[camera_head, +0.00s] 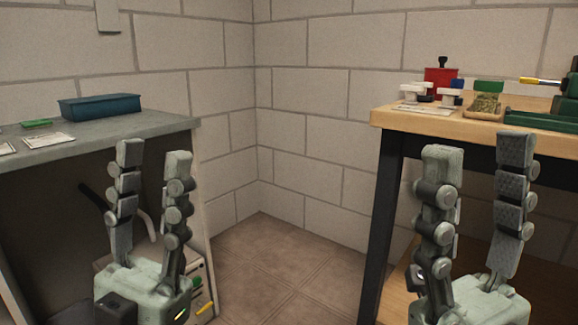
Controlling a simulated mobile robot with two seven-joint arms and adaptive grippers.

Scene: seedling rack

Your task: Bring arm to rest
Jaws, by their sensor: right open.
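My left gripper (154,172) is at the lower left, fingers pointing up with a gap between them and nothing in the gap. It appears in front of the grey bench. My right gripper (478,170) is at the lower right, fingers pointing up and wide apart, empty. It appears in front of the wooden table. Neither gripper holds anything. The lower parts of both arms are cut off by the bottom edge of the picture.
A grey bench (168,126) at left bears a teal tray (100,106). A wooden table (391,118) at right bears a red container (440,80), white pieces and green items. Tiled floor (275,262) between them is clear. Block walls meet behind.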

